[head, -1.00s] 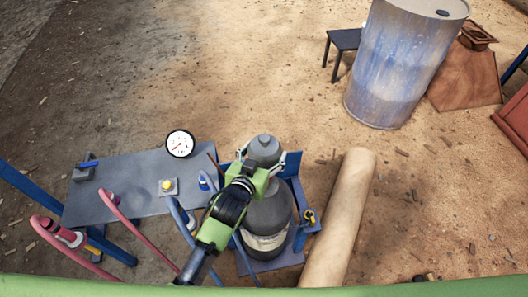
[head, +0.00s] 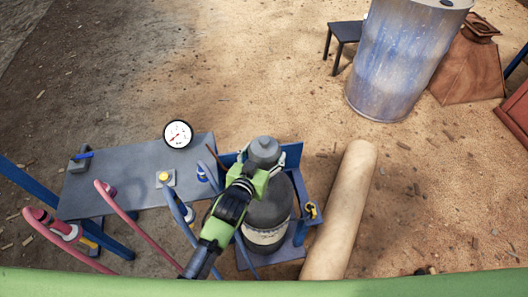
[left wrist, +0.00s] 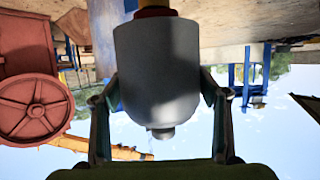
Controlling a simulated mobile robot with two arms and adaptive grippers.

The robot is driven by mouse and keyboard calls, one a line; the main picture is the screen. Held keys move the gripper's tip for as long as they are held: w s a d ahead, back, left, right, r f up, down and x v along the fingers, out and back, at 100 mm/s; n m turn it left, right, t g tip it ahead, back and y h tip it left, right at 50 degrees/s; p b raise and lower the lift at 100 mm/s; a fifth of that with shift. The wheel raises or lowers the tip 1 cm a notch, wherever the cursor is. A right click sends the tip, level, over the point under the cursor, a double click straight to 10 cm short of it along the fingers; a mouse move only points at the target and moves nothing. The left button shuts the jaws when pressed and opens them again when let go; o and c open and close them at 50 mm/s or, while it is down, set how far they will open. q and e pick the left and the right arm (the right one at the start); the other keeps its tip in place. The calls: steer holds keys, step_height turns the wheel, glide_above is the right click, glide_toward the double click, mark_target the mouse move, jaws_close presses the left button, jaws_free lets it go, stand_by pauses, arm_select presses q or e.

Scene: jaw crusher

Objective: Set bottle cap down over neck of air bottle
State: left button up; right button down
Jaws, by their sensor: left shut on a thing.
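The grey bottle cap (head: 264,152) is a rounded cylinder with a small knob on top. It stands upright above the dark grey air bottle (head: 266,212), in line with it. My left gripper (head: 262,168) is shut on the cap and partly hides the bottle's top. In the left wrist view, which is upside down, the cap (left wrist: 158,70) sits between the two fingers (left wrist: 160,98). A red collar (left wrist: 153,13) shows right at its open end; I cannot tell how far the cap sits over the neck. My right gripper is out of view.
The bottle stands in a blue holder (head: 291,158). A grey table (head: 135,165) with a gauge (head: 178,134) and hoses is at the left. A tan roll (head: 342,205) lies close on the right. A blue drum (head: 400,65) stands farther back on open ground.

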arm_select(q)
steer(key=shift+f+b, duration=1.8)
steer(key=shift+f, duration=1.2)
steer(key=o, duration=1.3)
steer(key=shift+o, duration=0.7)
steer(key=shift+f, duration=0.15)
steer(key=v, duration=1.2)
